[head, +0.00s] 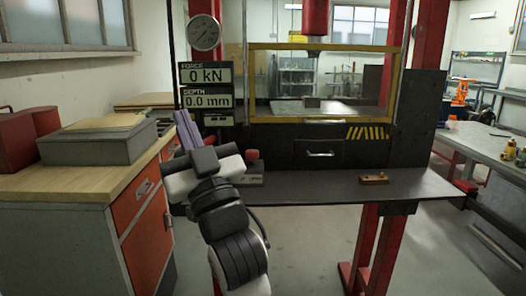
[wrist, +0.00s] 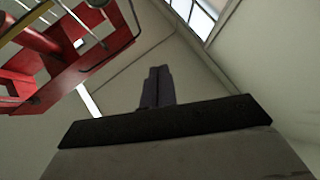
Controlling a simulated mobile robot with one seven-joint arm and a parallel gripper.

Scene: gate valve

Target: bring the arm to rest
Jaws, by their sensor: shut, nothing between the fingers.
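My arm (head: 235,235) rises from the bottom of the head view, bent at a black and white joint in front of the workbench.
A red press with a yellow-framed guard (head: 320,46) stands behind the dark worktop (head: 320,187). A small wooden block (head: 374,179) lies on the worktop. A drawer cabinet (head: 150,222) with a grey box (head: 98,141) is at left. Open floor (head: 310,245) lies in front.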

